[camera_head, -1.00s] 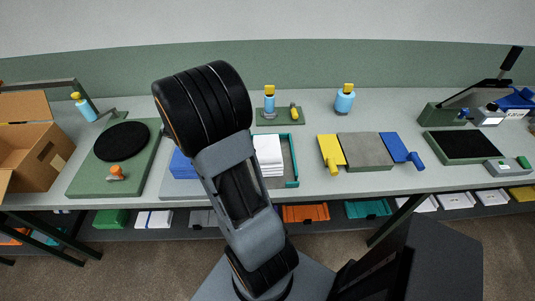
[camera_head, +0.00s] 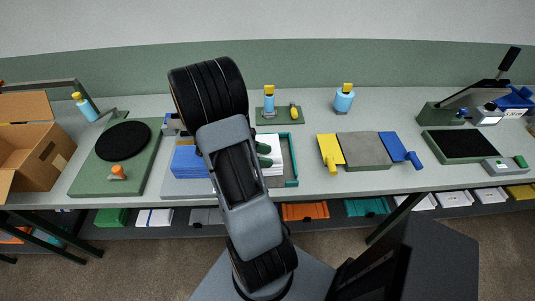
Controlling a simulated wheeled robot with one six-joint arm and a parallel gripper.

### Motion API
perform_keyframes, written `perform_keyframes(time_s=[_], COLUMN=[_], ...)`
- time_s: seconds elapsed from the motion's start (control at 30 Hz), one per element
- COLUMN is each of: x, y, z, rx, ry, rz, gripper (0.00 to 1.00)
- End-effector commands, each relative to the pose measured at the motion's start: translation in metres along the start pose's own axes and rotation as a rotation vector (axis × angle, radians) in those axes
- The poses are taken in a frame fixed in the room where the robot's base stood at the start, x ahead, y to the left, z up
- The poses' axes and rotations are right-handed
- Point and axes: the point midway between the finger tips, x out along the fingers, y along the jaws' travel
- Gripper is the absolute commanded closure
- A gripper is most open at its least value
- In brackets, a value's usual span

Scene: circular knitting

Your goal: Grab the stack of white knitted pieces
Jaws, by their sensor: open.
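The stack of white knitted pieces (camera_head: 274,144) lies on the table just right of my arm, inside a teal-edged tray (camera_head: 294,182). My arm hides its left part. The two dark green fingers of my gripper (camera_head: 264,155) show at the left side of the stack, one farther back and one nearer, with a gap between them. My gripper is open, and the rest of it is hidden behind my arm. I cannot tell whether the fingers touch the stack or hover above it.
A blue stack (camera_head: 190,162) lies left of my arm. A green board with a black disc (camera_head: 123,141) is farther left. Yellow, grey and blue panels (camera_head: 363,150) lie to the right. Blue bottles (camera_head: 344,99) stand behind.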

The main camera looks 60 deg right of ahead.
Motion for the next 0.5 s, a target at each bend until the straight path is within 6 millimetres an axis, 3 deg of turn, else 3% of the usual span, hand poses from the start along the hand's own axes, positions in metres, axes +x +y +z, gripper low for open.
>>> perform_keyframes(time_s=[0.33, 0.5], x=[0.0058, 0.0057], y=[0.0000, 0.0000], z=[-0.0002, -0.0001], rx=[0.000, 0.000], ry=[0.001, 0.001], rz=[0.001, 0.001], gripper=[0.53, 0.69])
